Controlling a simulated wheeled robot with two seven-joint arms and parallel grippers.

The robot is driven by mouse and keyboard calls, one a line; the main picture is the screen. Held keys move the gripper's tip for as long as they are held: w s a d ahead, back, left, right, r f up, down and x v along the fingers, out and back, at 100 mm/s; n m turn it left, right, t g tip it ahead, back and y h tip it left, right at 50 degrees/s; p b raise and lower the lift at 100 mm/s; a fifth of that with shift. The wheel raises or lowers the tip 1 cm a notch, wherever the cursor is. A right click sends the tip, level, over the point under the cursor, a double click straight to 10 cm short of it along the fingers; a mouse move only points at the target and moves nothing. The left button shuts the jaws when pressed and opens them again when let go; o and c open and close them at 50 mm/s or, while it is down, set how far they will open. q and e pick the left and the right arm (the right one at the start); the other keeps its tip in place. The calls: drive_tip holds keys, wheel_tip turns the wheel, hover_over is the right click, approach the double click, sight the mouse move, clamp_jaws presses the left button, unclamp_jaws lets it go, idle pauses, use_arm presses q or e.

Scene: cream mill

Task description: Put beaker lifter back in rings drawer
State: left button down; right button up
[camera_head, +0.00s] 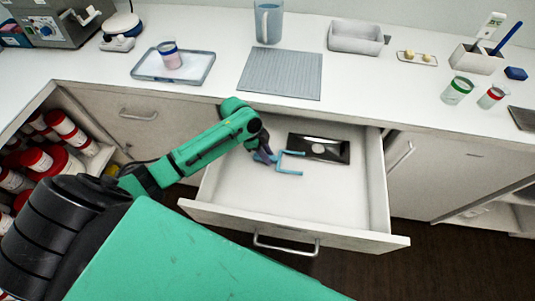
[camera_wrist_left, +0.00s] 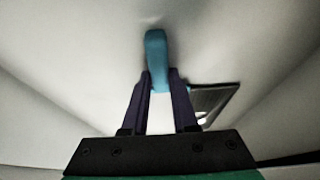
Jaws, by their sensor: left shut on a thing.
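The beaker lifter (camera_head: 290,172) is a blue forked tool low inside the open drawer (camera_head: 330,203). My left gripper (camera_head: 266,158) reaches into the drawer and is shut on the lifter's handle end. In the left wrist view the blue handle (camera_wrist_left: 155,50) stands between the two fingers of the gripper (camera_wrist_left: 160,85). The prongs point right in the head view. I cannot tell whether the lifter touches the drawer floor. My right gripper is not in view.
A black flat piece with a pale round spot (camera_head: 318,148) lies at the back of the drawer, close to the lifter. The drawer's front and right are bare. The counter above holds a grey ribbed mat (camera_head: 280,74), a tray (camera_head: 173,67) and beakers (camera_head: 457,91).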

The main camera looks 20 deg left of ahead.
use_arm(q)
drive_tip(key=c, duration=0.7)
unclamp_jaws()
drive_tip(key=v, duration=1.2)
